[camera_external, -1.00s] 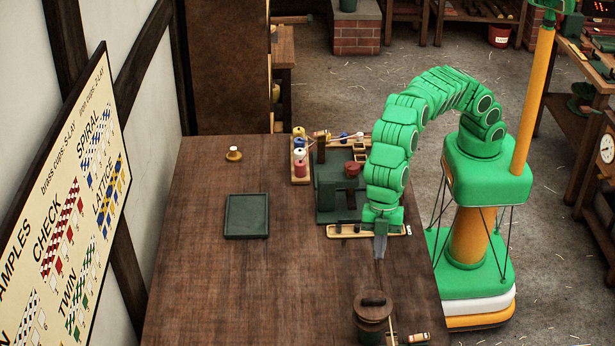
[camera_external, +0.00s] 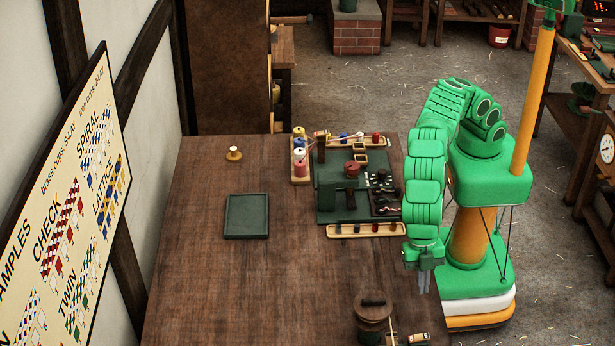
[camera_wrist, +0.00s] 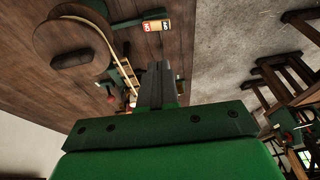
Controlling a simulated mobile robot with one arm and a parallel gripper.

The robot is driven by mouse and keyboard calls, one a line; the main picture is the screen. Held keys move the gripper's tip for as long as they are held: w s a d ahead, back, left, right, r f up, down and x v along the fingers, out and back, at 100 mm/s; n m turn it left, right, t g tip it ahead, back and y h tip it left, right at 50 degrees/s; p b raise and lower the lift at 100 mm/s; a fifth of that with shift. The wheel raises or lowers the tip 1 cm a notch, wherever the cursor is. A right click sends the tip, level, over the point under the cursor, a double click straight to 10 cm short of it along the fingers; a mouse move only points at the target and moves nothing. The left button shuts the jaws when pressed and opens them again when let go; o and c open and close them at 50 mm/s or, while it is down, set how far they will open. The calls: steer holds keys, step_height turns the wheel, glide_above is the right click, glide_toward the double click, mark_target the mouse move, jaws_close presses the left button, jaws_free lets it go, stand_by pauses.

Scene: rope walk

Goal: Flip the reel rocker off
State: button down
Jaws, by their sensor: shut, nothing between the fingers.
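A small rocker block (camera_external: 418,338) with red and white parts sits at the table's front right edge, beside the round wooden reel (camera_external: 373,306). In the wrist view the rocker (camera_wrist: 157,26) shows a pale, red-marked face near the top. I cannot tell for sure which way it is tipped. The reel (camera_wrist: 75,50) fills the upper left there. In the wrist view my gripper (camera_wrist: 159,72) partly hides what lies below the rocker.
A green rig (camera_external: 338,195) with spools and a pale peg tray (camera_external: 350,231) stands behind my gripper. A dark green tray (camera_external: 246,216) and a small brass piece (camera_external: 234,153) lie further left. The table's front middle is bare.

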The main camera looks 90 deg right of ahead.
mark_target(423, 334)
steer(key=x, duration=0.9)
steer(key=d+x, duration=0.1)
steer(key=x, duration=0.3)
steer(key=shift+s+a+f, duration=0.1)
steer(key=shift+s+f, duration=0.2)
steer(key=shift+f, duration=0.2)
steer(key=shift+s+f+t, duration=0.15)
steer(key=shift+s+t, duration=0.05)
steer(key=shift+t, duration=0.2)
steer(key=shift+s+f+t, duration=0.35)
steer(key=shift+t, duration=0.35)
steer(key=shift+w+f, duration=0.1)
steer(key=shift+w, duration=0.1)
